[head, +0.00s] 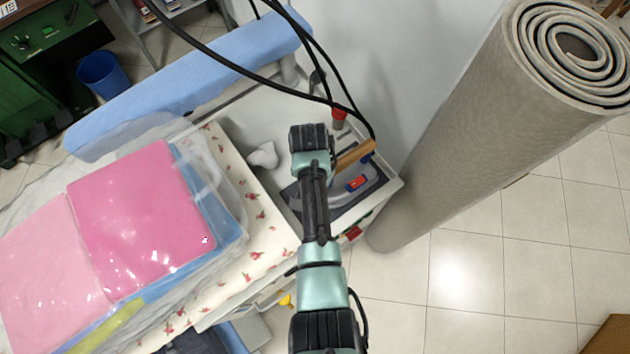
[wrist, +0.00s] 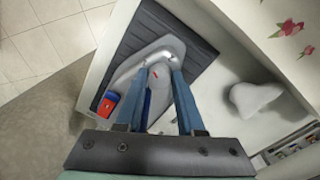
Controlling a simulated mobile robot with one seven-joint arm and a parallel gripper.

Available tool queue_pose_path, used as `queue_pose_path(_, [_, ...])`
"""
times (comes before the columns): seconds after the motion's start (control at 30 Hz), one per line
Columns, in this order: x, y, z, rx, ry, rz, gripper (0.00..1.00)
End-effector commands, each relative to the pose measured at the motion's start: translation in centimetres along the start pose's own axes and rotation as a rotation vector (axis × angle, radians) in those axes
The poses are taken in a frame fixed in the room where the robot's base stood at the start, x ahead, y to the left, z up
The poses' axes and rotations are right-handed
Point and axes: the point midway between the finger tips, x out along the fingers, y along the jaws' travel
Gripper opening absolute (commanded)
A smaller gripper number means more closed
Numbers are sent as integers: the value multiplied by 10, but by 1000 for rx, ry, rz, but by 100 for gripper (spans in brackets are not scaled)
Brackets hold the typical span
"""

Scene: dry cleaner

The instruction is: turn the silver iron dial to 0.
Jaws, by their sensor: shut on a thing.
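The silver iron (head: 365,190) lies on a dark pad on the ironing station, partly hidden by my arm in the head view. Its light grey body (wrist: 172,44) also shows in the wrist view, with a red and blue part (wrist: 107,104) at its left. My gripper (wrist: 161,73) reaches down to the iron, its two blue fingers on either side of a small dial (wrist: 154,73) with a red mark. It is shut on the dial. The number the dial points to cannot be read. The fingertips are hidden in the head view.
Wrapped pink laundry (head: 140,220) lies left on a floral cover (head: 262,228). A wooden handle (head: 355,156) and black hoses (head: 325,95) are near the iron. A rolled carpet (head: 470,130) stands right. A small white object (wrist: 252,98) is near the iron.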

Motion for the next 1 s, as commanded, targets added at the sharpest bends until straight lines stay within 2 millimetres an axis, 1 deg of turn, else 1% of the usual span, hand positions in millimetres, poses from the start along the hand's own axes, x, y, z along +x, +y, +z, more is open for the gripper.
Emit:
queue_pose_path(0.43, [-1, 0, -1, -10, 2, 0, 0])
queue_pose_path(0.47, [-1, 0, -1, -9, 2, 0, 41])
queue_pose_path(0.6, [0, 0, 0, -9, 2, 0, 66])
queue_pose_path(0.63, [0, 0, 0, -9, 2, 0, 67])
queue_pose_path(0.87, [0, 0, 0, -9, 1, 0, 67])
queue_pose_path(1.0, [-5, 0, -1, -9, 2, -1, 67])
